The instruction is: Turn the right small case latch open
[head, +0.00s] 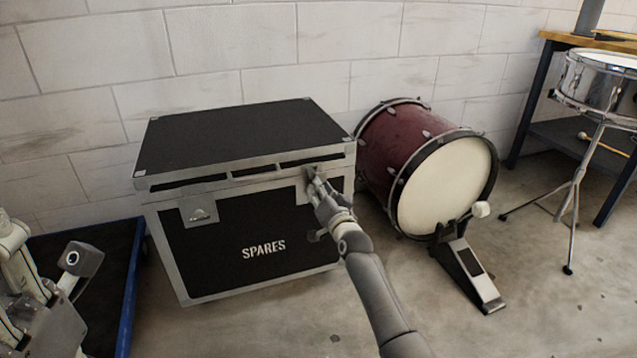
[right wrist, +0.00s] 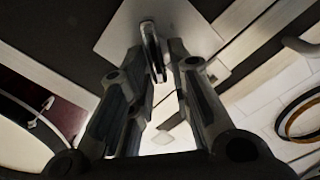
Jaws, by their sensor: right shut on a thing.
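The black case marked SPARES (head: 225,240), with metal edging, stands shut on the floor in the head view. Its left latch (head: 198,209) shows on a metal plate. My right gripper (head: 314,180) is at the right latch, on the front near the upper right corner, and largely hides it in the head view. In the right wrist view, the right latch's thin metal tab (right wrist: 152,48) stands out from its pale plate (right wrist: 118,35). The right gripper's fingers (right wrist: 158,75) are shut on the tab from both sides. Parts of my left arm show at lower left; its fingertips do not.
A dark red bass drum (head: 375,150) stands close to the case's right, with a pedal (head: 468,270) before it. A snare drum on a stand (head: 590,85) and a workbench (head: 560,36) are further right. A blue-edged dark platform (head: 128,290) lies left of the case.

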